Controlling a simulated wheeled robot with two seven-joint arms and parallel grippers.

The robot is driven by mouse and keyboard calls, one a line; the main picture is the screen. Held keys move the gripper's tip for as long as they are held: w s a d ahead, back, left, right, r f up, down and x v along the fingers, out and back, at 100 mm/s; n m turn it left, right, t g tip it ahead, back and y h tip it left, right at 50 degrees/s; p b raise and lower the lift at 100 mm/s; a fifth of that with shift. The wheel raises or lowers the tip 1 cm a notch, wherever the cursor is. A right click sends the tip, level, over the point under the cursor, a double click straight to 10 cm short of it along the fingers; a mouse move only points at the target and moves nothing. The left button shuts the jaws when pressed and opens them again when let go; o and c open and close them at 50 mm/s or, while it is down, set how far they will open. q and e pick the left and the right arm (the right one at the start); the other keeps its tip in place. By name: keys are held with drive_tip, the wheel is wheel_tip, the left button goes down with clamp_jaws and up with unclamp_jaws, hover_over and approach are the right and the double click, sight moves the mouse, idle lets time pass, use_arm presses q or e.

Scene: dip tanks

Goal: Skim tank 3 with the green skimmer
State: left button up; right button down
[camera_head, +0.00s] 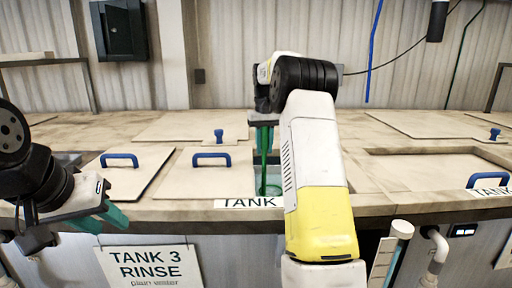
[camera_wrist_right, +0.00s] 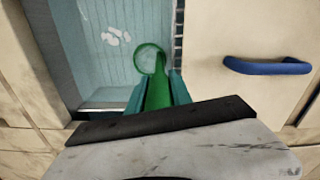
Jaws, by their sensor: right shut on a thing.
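The green skimmer (camera_wrist_right: 157,92) is in my right gripper (camera_wrist_right: 156,88), with its handle between the two teal fingers. Its round hoop (camera_wrist_right: 150,58) is over the open tank, near that tank's right wall in the wrist view. In the head view the skimmer (camera_head: 265,160) hangs down from my right gripper (camera_head: 263,122) into the open tank (camera_head: 273,179). I cannot tell whether the hoop touches the water. White bits (camera_wrist_right: 116,36) float left of the hoop. My arm hides the number on the tank's label (camera_head: 247,203). My left gripper (camera_head: 102,217) is open and empty at the left front.
A sign reading TANK 3 RINSE (camera_head: 150,266) hangs on the front panel. Lids with blue handles (camera_head: 211,158) (camera_head: 119,159) lie left of the opening. A blue handle (camera_wrist_right: 268,66) is right of the tank in the wrist view. Another tank (camera_head: 430,170) lies to the right.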

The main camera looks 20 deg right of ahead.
drive_tip(key=shift+s+d, duration=0.6)
drive_tip(key=shift+s, duration=2.7)
drive_tip(key=shift+s+d, duration=1.55)
drive_tip(key=shift+d, duration=4.3)
drive_tip(key=s+a, duration=0.2)
drive_tip(key=a, duration=1.4)
drive_tip(key=shift+s+a, duration=0.15)
drive_tip(key=shift+s, duration=0.1)
wheel_tip(320, 180, up, 15)
drive_tip(key=shift+f, duration=0.1)
